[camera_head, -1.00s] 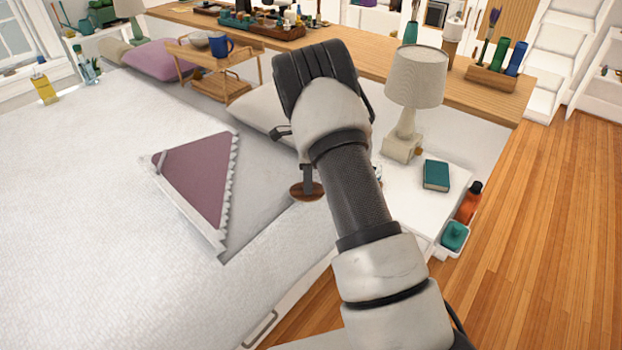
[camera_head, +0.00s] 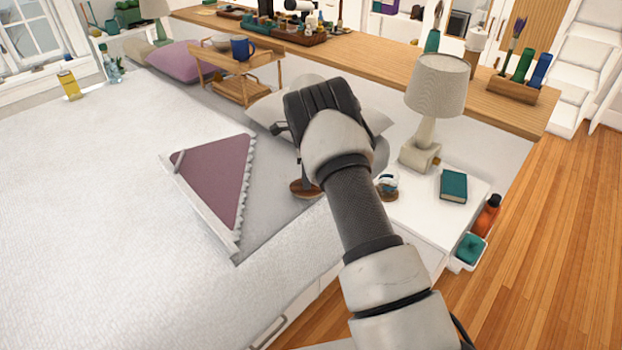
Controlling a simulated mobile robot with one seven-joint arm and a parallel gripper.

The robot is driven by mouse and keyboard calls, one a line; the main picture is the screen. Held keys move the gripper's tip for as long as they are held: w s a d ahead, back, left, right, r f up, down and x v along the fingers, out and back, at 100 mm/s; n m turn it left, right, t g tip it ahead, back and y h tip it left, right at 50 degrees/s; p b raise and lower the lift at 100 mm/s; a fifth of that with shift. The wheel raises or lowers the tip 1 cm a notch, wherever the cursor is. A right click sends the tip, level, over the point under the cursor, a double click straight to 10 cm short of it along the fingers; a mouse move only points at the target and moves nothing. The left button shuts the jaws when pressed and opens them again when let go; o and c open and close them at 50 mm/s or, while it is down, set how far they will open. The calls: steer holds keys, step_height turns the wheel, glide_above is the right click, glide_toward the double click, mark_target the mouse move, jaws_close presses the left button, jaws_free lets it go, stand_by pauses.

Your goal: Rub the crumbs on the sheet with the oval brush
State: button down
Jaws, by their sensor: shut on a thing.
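My gripper (camera_head: 306,178) is shut on the oval brush (camera_head: 305,190), whose brown oval body shows just below the jaws. The dark hand and wrist hide part of the grip. The brush is over the grey sheet (camera_head: 275,222), right of the folded-back purple cover corner (camera_head: 217,180). I cannot tell whether the brush touches the sheet. No crumbs can be made out at this size; the brush and arm hide part of the sheet.
A white bedside table (camera_head: 420,214) at the right holds a lamp (camera_head: 437,88), a teal book (camera_head: 453,186) and a small brown object with a white-and-blue top (camera_head: 387,186). Pillows and a wooden tray stand (camera_head: 240,88) lie behind. The white bedspread (camera_head: 90,200) at left is mostly clear.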

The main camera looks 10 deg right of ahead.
steer(key=shift+w+a+f+b, duration=0.15)
steer(key=shift+w+a+b, duration=0.05)
steer(key=shift+w+a, duration=0.5)
steer(key=shift+w+a+f+b, duration=0.2)
steer(key=shift+w+a, duration=0.25)
steer(key=shift+w, duration=0.3)
steer(key=shift+s+d+p, duration=0.2)
steer(key=shift+s+d, duration=0.55)
steer(key=shift+s, duration=0.3)
steer(key=shift+s+d+p, duration=0.15)
steer(key=shift+s+d, duration=0.65)
steer(key=shift+s, duration=0.2)
steer(key=shift+s+d+p, duration=0.2)
steer(key=shift+s+d, duration=0.55)
steer(key=shift+s, duration=0.3)
steer(key=shift+s+d, duration=0.5)
steer(key=shift+s, duration=0.2)
steer(key=shift+s+d, duration=0.5)
steer(key=shift+s, duration=0.15)
steer(key=shift+r, duration=0.15)
step_height(320, 180, up, 6)
steer(key=p, duration=0.4)
steer(key=shift+w, duration=0.15)
steer(key=shift+a+r, duration=0.1)
step_height(320, 180, up, 3)
steer(key=shift+p, duration=1.1)
